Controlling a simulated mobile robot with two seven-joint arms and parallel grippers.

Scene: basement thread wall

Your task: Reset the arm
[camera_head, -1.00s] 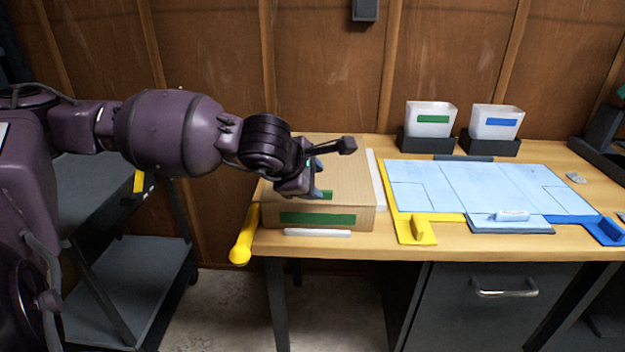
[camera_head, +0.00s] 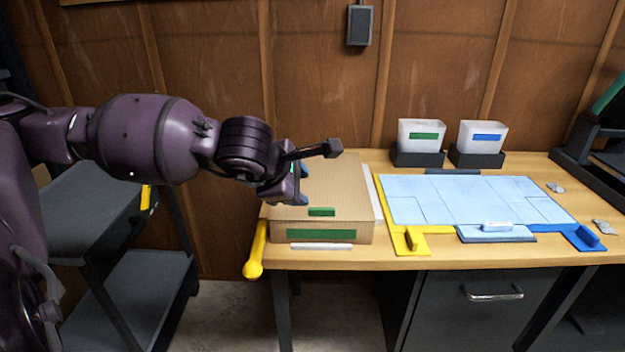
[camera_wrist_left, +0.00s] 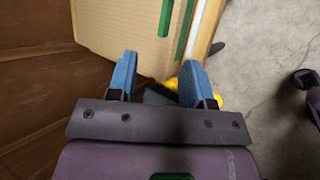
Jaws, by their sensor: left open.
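My left gripper (camera_head: 303,185) is open and empty, with blue fingers. In the head view it overlaps the left part of the cardboard box (camera_head: 345,193) on the bench; its exact height over the box is hard to tell. In the left wrist view the gripper's fingers (camera_wrist_left: 158,72) are spread apart with nothing between them, and the box (camera_wrist_left: 120,25) is beyond them. The box has a green strip (camera_head: 322,212) on its top edge and a green label (camera_head: 320,234) on its front. My right gripper does not show.
A yellow handle (camera_head: 256,250) sticks out at the bench's left front corner. A light blue mat (camera_head: 470,200) lies right of the box. Two white bins (camera_head: 422,134) stand behind it. A dark shelf cart (camera_head: 90,215) stands left, under my arm.

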